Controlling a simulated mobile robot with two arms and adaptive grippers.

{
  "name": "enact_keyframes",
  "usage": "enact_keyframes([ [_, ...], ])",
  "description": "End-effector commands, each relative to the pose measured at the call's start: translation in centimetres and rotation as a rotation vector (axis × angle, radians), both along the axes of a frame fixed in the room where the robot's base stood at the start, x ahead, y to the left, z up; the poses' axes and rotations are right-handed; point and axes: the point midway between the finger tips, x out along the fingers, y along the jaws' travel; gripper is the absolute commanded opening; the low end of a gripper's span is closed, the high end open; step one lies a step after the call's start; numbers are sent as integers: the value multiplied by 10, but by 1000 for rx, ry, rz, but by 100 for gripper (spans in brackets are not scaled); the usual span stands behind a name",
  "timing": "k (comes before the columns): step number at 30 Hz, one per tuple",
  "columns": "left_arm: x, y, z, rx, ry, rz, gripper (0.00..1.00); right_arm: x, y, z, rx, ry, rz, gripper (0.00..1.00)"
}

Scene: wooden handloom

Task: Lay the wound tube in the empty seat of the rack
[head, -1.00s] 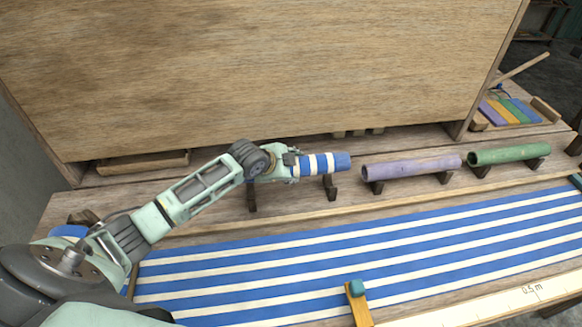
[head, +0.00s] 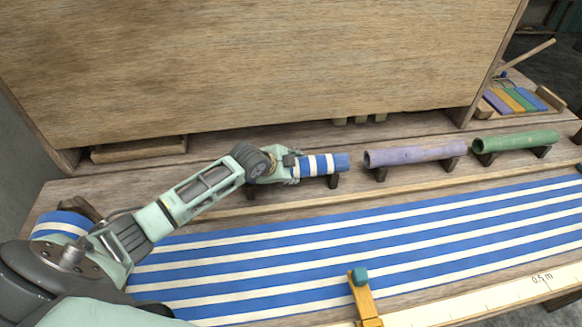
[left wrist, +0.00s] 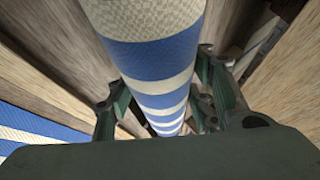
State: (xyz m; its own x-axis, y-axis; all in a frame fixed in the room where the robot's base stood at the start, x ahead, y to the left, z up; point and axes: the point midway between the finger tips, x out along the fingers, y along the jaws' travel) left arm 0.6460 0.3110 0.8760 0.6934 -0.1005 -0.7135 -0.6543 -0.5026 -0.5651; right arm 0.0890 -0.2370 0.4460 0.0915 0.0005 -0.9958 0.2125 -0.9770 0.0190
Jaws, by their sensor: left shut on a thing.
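The wound tube (head: 327,163), with blue and white bands, is held level at the dark brackets of the left rack seat (head: 334,182). My left gripper (head: 291,167) is shut around it. Its right end sticks out past the gripper and appears to be at or just above the right bracket; I cannot tell whether it rests there. The gripper and arm hide its left part. In the left wrist view the tube (left wrist: 155,58) runs between the fingers of the gripper (left wrist: 165,105). My right gripper is not in view.
A purple tube (head: 415,154) and a green tube (head: 516,141) lie in the seats to the right. Striped cloth (head: 360,238) stretches in front. A tall wooden panel (head: 240,70) stands behind.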

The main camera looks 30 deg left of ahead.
Motion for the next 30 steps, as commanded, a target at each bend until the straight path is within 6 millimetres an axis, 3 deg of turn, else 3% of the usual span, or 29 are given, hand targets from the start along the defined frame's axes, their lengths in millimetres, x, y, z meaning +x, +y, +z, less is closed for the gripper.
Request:
enact_keyframes([
  [1,1,0,2,0,-4,0,9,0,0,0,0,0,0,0],
  [2,1,0,2,0,-4,0,50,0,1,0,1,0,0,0],
  [9,1,0,1,0,-2,0,70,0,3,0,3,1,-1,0],
  [20,-2,1,1,1,3,0,70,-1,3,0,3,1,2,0],
  [30,-34,6,34,3,-1,-1,70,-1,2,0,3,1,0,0],
])
